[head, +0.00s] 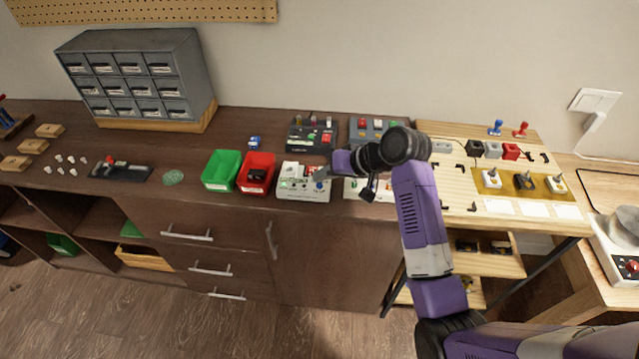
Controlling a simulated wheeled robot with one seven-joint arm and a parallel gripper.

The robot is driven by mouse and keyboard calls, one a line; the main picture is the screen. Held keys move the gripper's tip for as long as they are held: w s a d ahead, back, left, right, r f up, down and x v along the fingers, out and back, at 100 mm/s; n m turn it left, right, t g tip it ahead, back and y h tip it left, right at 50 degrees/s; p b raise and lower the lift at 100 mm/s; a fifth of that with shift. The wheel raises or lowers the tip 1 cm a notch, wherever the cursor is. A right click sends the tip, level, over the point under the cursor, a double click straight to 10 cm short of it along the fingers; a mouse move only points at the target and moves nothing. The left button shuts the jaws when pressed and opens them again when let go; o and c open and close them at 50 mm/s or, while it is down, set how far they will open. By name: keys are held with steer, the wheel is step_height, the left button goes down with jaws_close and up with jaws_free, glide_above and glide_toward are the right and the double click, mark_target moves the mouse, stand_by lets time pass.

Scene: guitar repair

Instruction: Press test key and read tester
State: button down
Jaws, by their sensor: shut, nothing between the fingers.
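A white tester-like box (303,192) stands near the front edge of the dark bench, with small green, red and blue parts on top. My gripper (322,174) reaches in from the right and its fingers are shut and empty, over the box's right side. I cannot tell whether the fingertips touch the box or a key on it. Any reading on it is too small to make out. A second white box (352,190) stands just to the right, partly hidden by my arm.
A red bin (268,160) and a green bin (221,171) stand left of the white box. A dark box (297,138) and a grey box (389,123) stand behind. A drawer cabinet (135,75) is at back left. A light wooden table (465,218) with switches adjoins at right.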

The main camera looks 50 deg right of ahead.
mark_target(323, 187)
step_height(323, 187, up, 5)
steer(key=p, duration=0.4)
steer(key=shift+p, duration=0.4)
stand_by(0.4)
steer(key=w+d+r+m+t+h, duration=0.1)
steer(key=w+d+r+t+h, duration=0.15)
steer(key=d+r+h, duration=0.2)
steer(key=s+a+n+t+b, duration=0.1)
steer(key=s+a+n, duration=0.1)
steer(key=s+a, duration=0.6)
steer(key=s+a+f+n+t+y+b, duration=0.1)
steer(key=s+a+n+b, duration=0.1)
steer(key=s+a, duration=0.7)
steer(key=s+a+f+n+t+y+b, duration=0.1)
steer(key=s+a+n, duration=0.2)
steer(key=s+a, duration=0.5)
steer(key=s, duration=1.2)
steer(key=shift+s+a, duration=0.2)
steer(key=shift+a, duration=0.2)
